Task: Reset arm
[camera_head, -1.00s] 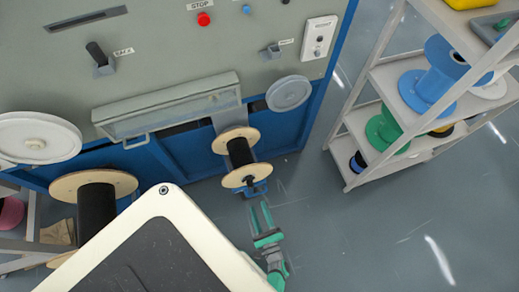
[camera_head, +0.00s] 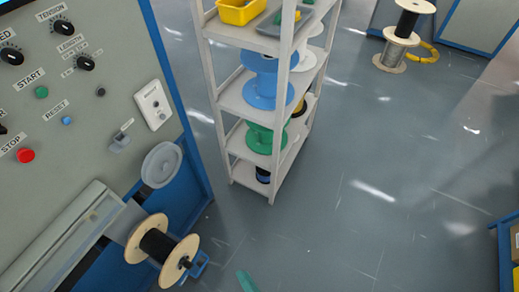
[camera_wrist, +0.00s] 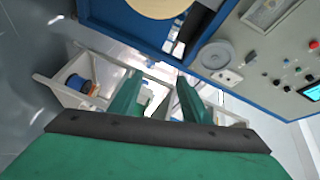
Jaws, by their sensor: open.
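My gripper (camera_wrist: 159,82) shows in the wrist view with its two green fingers apart and nothing between them. In the head view only a green tip of my gripper (camera_head: 246,281) shows at the bottom edge; the rest is out of frame. In the wrist view the fingers point toward the shelf rack (camera_wrist: 48,88) and the machine (camera_wrist: 285,70) stands at the right. In the head view a black-wound spool (camera_head: 158,245) with wooden flanges sits on the machine's lower front, up and left of the green tip.
The grey machine panel (camera_head: 75,130) with knobs and buttons fills the left. A white rack (camera_head: 238,135) holds a blue spool (camera_head: 268,90), a green spool (camera_head: 262,138) and a yellow bin (camera_head: 242,12). Open floor (camera_head: 390,200) lies right of the rack. A blue-framed unit (camera_head: 503,255) stands at the right edge.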

